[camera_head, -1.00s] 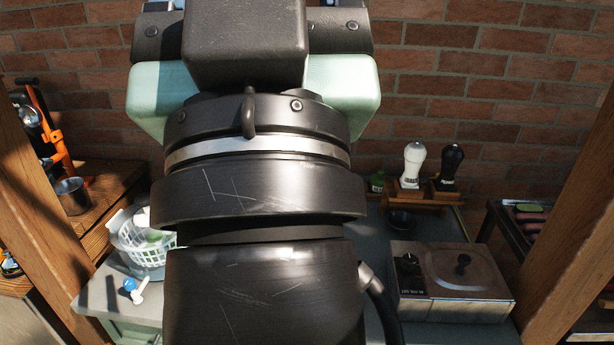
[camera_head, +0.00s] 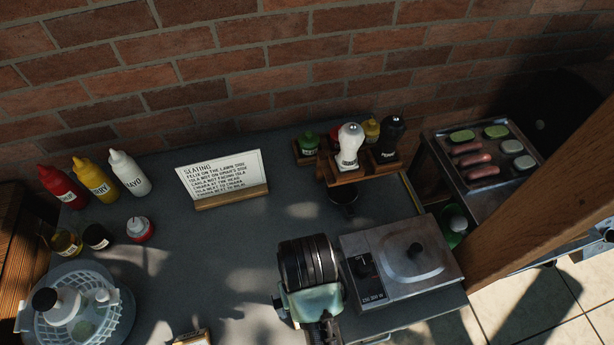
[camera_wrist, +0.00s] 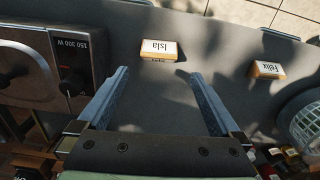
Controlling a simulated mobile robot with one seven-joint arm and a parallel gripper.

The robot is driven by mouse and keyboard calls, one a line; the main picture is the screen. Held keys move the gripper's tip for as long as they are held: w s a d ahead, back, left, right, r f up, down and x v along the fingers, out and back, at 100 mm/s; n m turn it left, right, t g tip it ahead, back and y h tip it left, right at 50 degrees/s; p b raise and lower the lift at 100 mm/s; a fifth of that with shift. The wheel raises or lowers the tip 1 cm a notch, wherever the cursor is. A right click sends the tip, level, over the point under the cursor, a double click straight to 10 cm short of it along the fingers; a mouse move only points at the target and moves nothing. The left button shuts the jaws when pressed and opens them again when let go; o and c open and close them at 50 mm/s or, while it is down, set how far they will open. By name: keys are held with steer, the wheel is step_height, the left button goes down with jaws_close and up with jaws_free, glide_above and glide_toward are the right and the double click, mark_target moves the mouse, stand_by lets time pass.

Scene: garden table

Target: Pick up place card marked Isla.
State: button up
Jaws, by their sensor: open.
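The place card marked Isla (camera_wrist: 158,48) is a white card in a wooden base, upside down in the wrist view. It stands on the grey tabletop (camera_wrist: 205,30) just beyond my open fingertips, roughly between their lines. My gripper (camera_wrist: 155,71) is open and empty, with a gap between its fingers and the card. A second card marked Felix (camera_wrist: 268,69) stands to the right. In the head view a card (camera_head: 191,338) is cut off at the bottom edge and its name cannot be read. The Isla card does not show there.
A metal appliance with a lid (camera_head: 405,262) stands close beside my gripper. A seating sign (camera_head: 222,175), sauce bottles (camera_head: 95,180), a white basket (camera_head: 75,305) and a wooden shaker rack (camera_head: 345,172) stand farther off. The table's middle is clear.

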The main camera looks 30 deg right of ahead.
step_height(320, 180, down, 5)
steer(key=shift+s+r+p, duration=0.1)
steer(key=shift+s+p, duration=0.05)
steer(key=shift+p, duration=0.2)
steer(key=shift+w+d+f+p, duration=0.1)
steer(key=shift+f+p, duration=0.1)
steer(key=shift+f, duration=0.9)
steer(key=shift+w+a+f+p, duration=0.1)
steer(key=shift+f+p, duration=0.1)
steer(key=shift+f, duration=0.85)
steer(key=shift+w+d+f+p, duration=0.1)
steer(key=shift+f+p, duration=0.1)
steer(key=shift+f, duration=0.9)
steer(key=c, duration=1.1)
